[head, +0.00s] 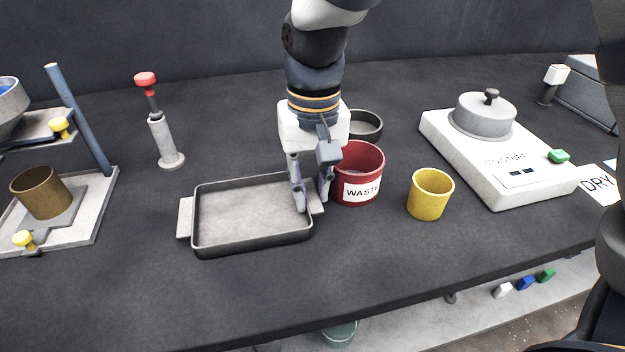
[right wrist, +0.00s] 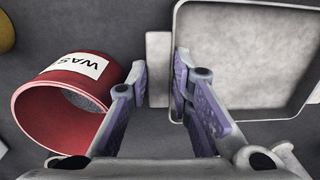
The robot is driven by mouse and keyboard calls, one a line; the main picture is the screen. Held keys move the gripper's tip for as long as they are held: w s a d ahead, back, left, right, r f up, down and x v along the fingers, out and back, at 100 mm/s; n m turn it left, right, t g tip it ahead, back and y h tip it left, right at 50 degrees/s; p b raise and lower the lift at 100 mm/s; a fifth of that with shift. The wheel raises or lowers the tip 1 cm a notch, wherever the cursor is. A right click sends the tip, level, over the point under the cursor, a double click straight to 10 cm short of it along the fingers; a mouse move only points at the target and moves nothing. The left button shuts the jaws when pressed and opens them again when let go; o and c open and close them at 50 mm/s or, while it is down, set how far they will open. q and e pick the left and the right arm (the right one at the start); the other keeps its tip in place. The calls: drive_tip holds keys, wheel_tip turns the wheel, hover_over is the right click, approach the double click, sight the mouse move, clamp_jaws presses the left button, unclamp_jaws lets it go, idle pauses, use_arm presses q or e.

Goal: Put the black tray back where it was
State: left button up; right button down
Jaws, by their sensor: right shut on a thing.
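The black tray (head: 252,242), a shallow rectangle with a greyish inside and a pale tab handle at each short end, is level on the dark table, or very near it; I cannot tell if there is a gap. My right gripper (head: 312,203) points down at the tray's right end, shut on the handle there. In the right wrist view, the handle (right wrist: 158,68) shows between the fingers, with the tray (right wrist: 245,62) to the right. The fingers partly hide the right handle. My left gripper is in neither view.
A red WASTE bin (head: 371,163) stands close right of the gripper, with a dark round dish (head: 369,124) behind. A yellow cup (head: 431,196) and white scale (head: 475,160) are farther right. A red-topped post (head: 162,140) and a stand with a brown cup (head: 42,193) are left. Table is clear in front.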

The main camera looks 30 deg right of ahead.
drive_tip(key=shift+a, duration=0.15)
drive_tip(key=c, duration=1.7)
unclamp_jaws()
wheel_tip(320, 180, up, 12)
drive_tip(key=shift+d, duration=0.2)
